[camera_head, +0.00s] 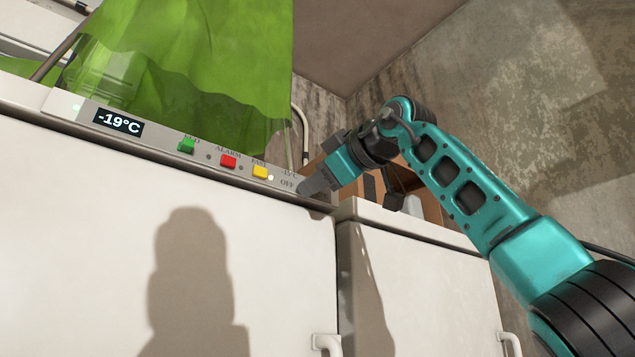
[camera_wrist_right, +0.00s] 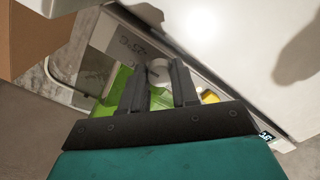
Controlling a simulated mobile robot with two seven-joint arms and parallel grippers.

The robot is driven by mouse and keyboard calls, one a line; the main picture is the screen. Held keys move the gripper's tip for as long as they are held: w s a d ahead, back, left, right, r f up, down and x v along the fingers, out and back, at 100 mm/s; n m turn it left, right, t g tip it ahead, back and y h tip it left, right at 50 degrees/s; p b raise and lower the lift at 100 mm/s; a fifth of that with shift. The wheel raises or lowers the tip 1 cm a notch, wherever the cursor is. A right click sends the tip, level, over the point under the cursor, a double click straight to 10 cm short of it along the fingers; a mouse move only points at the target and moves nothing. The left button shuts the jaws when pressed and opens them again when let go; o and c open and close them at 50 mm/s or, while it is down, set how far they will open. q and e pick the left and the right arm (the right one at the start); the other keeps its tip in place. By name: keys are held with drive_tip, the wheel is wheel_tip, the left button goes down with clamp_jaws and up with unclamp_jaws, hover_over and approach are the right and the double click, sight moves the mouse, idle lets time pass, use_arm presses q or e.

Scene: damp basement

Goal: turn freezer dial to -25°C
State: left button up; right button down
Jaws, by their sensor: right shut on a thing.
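The white freezer (camera_head: 110,190) has a grey control strip along its top edge. Its display (camera_head: 118,122) reads -19°C and also shows at the lower right in the right wrist view (camera_wrist_right: 265,136). The dial (camera_wrist_right: 158,70) is a pale round knob at the strip's far end, beside printed "-15°C" and "OFF" marks in the head view. My right gripper (camera_head: 310,186) is at that end and hides the dial there. In the right wrist view its two dark fingers (camera_wrist_right: 158,80) are shut on the dial, one on each side. My left gripper is not in view.
Green (camera_head: 187,144), red (camera_head: 228,161) and yellow (camera_head: 260,171) buttons sit on the strip left of my right gripper. Green cloth (camera_head: 220,50) hangs above the freezer. A second white unit (camera_head: 430,270) stands to the right, with a cardboard box (camera_head: 430,205) behind it.

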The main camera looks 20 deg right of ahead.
idle(0.4)
drive_tip(key=c, duration=1.1)
unclamp_jaws()
drive_tip(key=shift+o, duration=1.3)
drive_tip(key=shift+s, duration=0.1)
drive_tip(key=b+v, duration=0.4)
drive_tip(key=v, duration=0.8)
drive_tip(key=shift+s, duration=0.35)
drive_tip(key=shift+d, duration=0.15)
